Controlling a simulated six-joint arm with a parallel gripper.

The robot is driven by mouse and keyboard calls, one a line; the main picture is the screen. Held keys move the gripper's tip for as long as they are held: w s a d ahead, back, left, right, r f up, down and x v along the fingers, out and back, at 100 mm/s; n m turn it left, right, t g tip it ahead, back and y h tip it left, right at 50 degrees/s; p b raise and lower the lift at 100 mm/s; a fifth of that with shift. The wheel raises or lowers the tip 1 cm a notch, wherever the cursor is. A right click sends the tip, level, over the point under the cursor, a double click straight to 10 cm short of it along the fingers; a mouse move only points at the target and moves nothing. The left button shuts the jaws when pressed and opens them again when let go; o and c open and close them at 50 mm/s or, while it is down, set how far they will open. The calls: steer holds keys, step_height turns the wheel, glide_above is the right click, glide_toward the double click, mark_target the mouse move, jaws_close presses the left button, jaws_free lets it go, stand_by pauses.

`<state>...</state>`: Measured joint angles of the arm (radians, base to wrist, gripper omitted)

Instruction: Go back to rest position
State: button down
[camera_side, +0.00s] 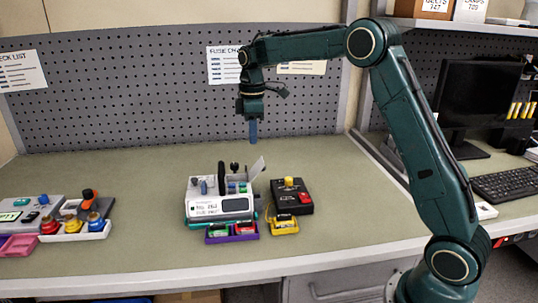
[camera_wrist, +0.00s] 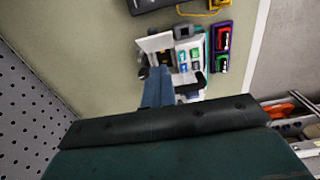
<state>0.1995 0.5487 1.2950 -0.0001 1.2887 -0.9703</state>
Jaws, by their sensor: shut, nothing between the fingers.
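In the wrist view the fingers (camera_wrist: 157,88) cover part of the pump (camera_wrist: 185,55).
A black box (camera_side: 291,194) is right of the pump. Another device (camera_side: 30,212) and a white tray (camera_side: 76,230) sit at left. A pegboard (camera_side: 150,95) is behind. The bench middle-left is clear.

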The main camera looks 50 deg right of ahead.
steer(key=s+a+r+m+t, duration=0.1)
steer(key=s+a+r+m, duration=0.15)
steer(key=s+r, duration=0.4)
steer(key=s+a+r+m+t, duration=0.2)
steer(key=s+a+r, duration=0.15)
steer(key=s, duration=0.55)
steer(key=s+a+f+m+t, duration=0.1)
steer(key=s+a+f+m, duration=0.1)
steer(key=s, duration=0.7)
steer(key=s+a+f+m+t, duration=0.1)
steer(key=s+a+f+m, duration=0.1)
steer(key=s, duration=0.7)
steer(key=shift+s+a+f, duration=0.2)
steer(key=shift+f, duration=0.65)
